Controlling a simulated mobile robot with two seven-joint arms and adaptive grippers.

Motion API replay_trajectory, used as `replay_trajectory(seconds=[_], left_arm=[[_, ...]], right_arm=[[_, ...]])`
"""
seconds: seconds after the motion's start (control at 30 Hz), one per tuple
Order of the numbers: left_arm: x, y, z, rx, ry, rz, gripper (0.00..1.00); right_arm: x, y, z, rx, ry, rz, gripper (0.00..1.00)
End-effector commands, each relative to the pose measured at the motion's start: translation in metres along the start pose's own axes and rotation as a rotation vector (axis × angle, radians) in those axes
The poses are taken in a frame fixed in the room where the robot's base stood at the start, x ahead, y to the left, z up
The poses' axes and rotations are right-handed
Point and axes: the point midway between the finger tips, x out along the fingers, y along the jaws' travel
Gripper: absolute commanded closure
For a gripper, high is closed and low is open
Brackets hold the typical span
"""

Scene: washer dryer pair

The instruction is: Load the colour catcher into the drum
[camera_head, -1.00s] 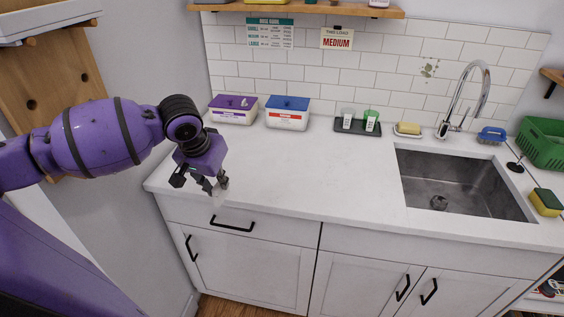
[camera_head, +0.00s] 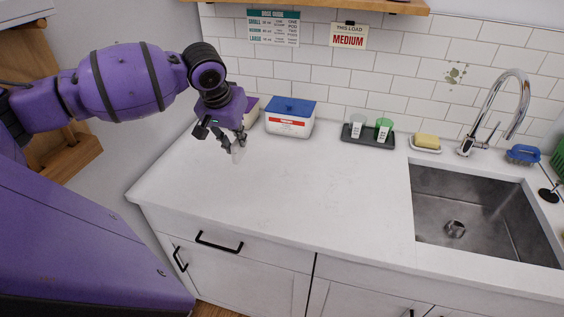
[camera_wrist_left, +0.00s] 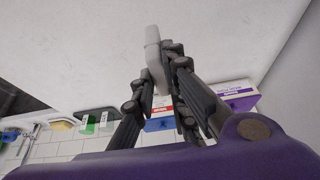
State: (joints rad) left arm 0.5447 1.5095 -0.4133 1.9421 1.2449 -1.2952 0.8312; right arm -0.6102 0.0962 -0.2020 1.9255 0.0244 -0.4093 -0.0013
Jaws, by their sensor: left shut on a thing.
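My left gripper (camera_head: 235,148) is above the left part of the white counter, in front of the tubs. It is shut on a small whitish piece (camera_head: 238,155), which hangs from the fingertips. In the left wrist view the piece (camera_wrist_left: 153,48) is pale grey-white and narrow, between the dark fingers (camera_wrist_left: 160,80). I take it to be the colour catcher, but it carries no readable mark. No drum shows in either current view. My right gripper is not in view.
A blue-lidded tub (camera_head: 289,118) stands right of the gripper; a purple-lidded tub (camera_wrist_left: 238,96) is partly hidden behind it in the head view. A dark tray (camera_head: 368,136) holds two cups. The sink (camera_head: 480,215) is at right. The counter's middle (camera_head: 310,195) is clear.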

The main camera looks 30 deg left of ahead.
Motion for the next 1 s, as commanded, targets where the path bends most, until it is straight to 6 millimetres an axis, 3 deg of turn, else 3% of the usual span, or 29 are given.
replay_trajectory(seconds=[0.2, 0.4, 0.63, 0.83, 1.0], left_arm=[[0.042, 0.04, -0.028, 0.003, -0.005, 0.006, 0.98], [0.083, 0.063, -0.042, 0.003, -0.007, 0.002, 0.98], [0.109, 0.075, -0.048, 0.002, -0.002, 0.0, 0.98], [0.124, 0.083, -0.05, 0.002, -0.002, 0.002, 0.98], [0.147, 0.081, -0.04, 0.002, -0.002, -0.001, 0.98]], right_arm=[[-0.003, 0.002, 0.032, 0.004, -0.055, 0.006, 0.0], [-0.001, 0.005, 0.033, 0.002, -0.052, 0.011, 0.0], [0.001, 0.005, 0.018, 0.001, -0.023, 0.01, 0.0], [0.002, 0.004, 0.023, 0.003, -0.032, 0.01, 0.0], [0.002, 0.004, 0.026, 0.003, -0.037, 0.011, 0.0]])
